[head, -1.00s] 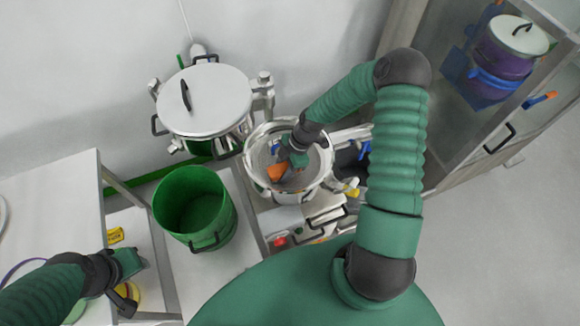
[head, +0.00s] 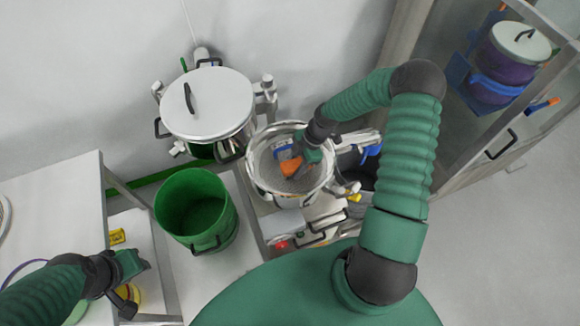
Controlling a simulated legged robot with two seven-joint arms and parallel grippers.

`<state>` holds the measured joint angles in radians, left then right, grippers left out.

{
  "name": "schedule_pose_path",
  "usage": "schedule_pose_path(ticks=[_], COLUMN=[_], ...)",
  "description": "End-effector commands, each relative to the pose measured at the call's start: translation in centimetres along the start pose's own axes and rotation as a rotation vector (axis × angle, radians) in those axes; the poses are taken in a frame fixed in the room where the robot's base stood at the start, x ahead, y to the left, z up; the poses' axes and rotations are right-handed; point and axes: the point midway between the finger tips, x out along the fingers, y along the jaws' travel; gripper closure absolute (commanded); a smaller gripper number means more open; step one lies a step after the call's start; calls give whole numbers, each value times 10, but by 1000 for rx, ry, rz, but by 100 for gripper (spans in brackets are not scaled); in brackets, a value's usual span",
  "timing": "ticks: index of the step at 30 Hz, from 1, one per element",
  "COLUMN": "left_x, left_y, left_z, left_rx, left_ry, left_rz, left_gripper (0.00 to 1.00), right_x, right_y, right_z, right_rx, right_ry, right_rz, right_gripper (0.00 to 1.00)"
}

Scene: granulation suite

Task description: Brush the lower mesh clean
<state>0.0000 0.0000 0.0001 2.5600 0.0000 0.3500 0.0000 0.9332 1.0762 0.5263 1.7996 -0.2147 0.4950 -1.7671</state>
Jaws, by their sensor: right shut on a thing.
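The lower mesh (head: 268,176) lies inside a round steel housing (head: 256,190) at the centre of the head view. My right gripper (head: 303,158) reaches down into the housing from the upper right. It is shut on a brush with an orange part (head: 290,166) and a blue part (head: 283,152), held over the mesh. Whether the bristles touch the mesh is hidden. My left gripper (head: 138,278) hangs at the lower left, away from the housing, and its jaw state is unclear.
A lidded steel vessel (head: 207,104) stands behind left of the housing. A green bucket (head: 194,208) stands to the left, near a white table (head: 50,205). A glazed cabinet (head: 485,150) with a lidded purple container (head: 505,58) is at right.

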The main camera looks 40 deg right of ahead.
Motion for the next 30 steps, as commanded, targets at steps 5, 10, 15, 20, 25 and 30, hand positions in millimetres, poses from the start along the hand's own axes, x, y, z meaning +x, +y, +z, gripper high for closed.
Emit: schedule_pose_path(ticks=[5, 10, 15, 20, 25, 30], left_x=[-1, -1, -3, -3, -2, -5], left_y=[0, 0, 0, 0, 0, 0], left_z=[0, 0, -1, -1, 0, -1], left_rx=[0, 0, 0, 0, 0, 0], left_ry=[0, 0, 0, 0, 0, 0], left_rz=[0, 0, 0, 0, 0, 0], left_gripper=[64, 64, 64, 64, 64, 64], right_x=[-6, -8, -14, -21, -19, -16], right_y=[0, 0, 0, 0, 0, -1], right_z=[19, 25, 38, 53, 57, 47], right_rx=[4, 2, 4, 4, 2, 0], right_ry=[1, 0, -1, 0, 0, 0], right_rz=[1, 0, 1, 1, -1, -3], right_gripper=[97, 97, 97, 97, 97, 97])
